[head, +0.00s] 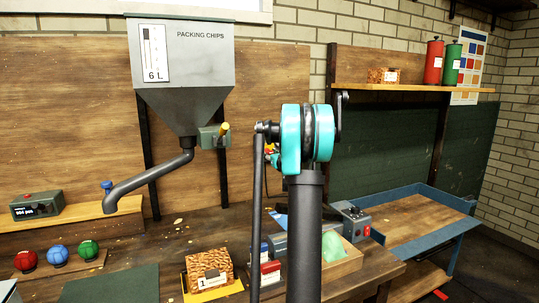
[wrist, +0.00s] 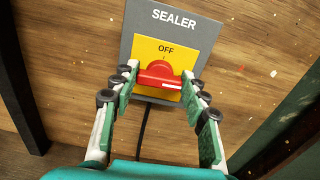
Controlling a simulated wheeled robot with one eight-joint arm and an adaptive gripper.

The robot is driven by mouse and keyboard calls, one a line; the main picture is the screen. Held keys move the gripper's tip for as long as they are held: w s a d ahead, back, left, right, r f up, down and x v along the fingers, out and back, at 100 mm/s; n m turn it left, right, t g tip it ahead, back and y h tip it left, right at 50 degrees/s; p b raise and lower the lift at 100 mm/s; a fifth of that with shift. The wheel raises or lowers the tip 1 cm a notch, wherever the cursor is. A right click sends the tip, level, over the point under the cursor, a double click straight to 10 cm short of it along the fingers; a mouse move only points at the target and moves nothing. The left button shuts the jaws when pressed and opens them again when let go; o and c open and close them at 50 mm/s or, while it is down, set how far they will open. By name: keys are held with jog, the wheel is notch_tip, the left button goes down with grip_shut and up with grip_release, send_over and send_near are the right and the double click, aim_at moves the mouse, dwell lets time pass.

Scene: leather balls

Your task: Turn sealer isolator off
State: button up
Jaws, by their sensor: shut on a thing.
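The sealer isolator is a grey plate (wrist: 190,30) marked SEALER, with a yellow panel (wrist: 160,54) marked OFF, mounted on a wooden board in the wrist view. Its red rotary handle (wrist: 158,77) lies roughly crosswise below the word OFF, with a small white mark near its right end. My gripper (wrist: 161,74) is shut on the red handle, one finger on each side. In the head view my arm hides most of this spot; only small bits of red and yellow show beside it, and I cannot make out the gripper there.
A grey packing chips hopper (head: 185,70) with a bent spout hangs at left. A blue-edged table (head: 420,215) stands at right.

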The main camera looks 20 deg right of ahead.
jog(key=n, duration=0.4)
jog(key=shift+a+n, duration=0.1)
jog(key=shift+n, duration=0.2)
jog(key=n, duration=0.4)
jog(key=shift+n, duration=0.3)
jog(key=n, duration=0.4)
jog(key=shift+a+f, duration=0.1)
jog(key=shift+f+n, duration=0.1)
jog(key=shift+n, duration=2)
jog(key=o, duration=1.2)
jog(key=shift+c, duration=0.2)
jog(key=shift+s, duration=0.1)
